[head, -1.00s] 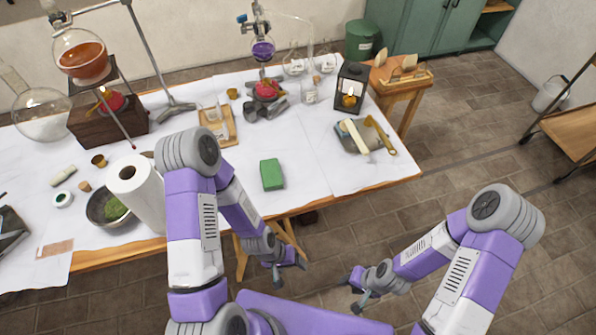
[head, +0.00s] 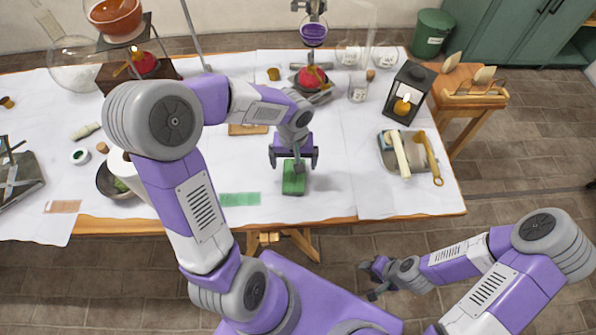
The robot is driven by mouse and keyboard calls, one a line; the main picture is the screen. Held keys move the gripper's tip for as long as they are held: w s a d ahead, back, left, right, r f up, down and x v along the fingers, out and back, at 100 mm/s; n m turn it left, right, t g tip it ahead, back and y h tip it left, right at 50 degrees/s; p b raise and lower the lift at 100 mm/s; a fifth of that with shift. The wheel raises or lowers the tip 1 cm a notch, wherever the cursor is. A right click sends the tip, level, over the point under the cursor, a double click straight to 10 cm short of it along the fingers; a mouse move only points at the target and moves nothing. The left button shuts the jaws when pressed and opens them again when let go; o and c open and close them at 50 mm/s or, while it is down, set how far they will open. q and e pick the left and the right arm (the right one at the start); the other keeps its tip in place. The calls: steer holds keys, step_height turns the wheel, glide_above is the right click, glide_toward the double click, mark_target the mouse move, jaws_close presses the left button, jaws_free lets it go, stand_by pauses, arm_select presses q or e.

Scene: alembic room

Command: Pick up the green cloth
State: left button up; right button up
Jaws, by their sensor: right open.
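The green cloth (head: 293,182), a small folded block, lies on the white-covered table near its front edge. My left gripper (head: 294,160) is over the far end of the cloth, pointing down, with its fingers spread wider than the cloth. The gripper hides part of the cloth's far end, and I cannot tell whether it touches it. My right gripper (head: 370,279) is open and empty, low in front of the table and well away from the cloth.
A flat green patch (head: 240,199) lies left of the cloth. A grey tray (head: 388,162) with tools and a black lantern (head: 408,92) stand to the right. A red-based burner with a purple flask (head: 313,35) stands behind. The table right of the cloth is clear.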

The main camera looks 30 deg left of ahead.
mark_target(294, 175)
arm_select(q)
steer(key=shift+s+f, duration=0.15)
steer(key=shift+f, duration=0.75)
step_height(294, 175, down, 4)
steer(key=shift+f+b, duration=0.15)
steer(key=shift+b, duration=1.05)
steer(key=c, duration=1.1)
step_height(294, 175, up, 10)
steer(key=p, duration=0.4)
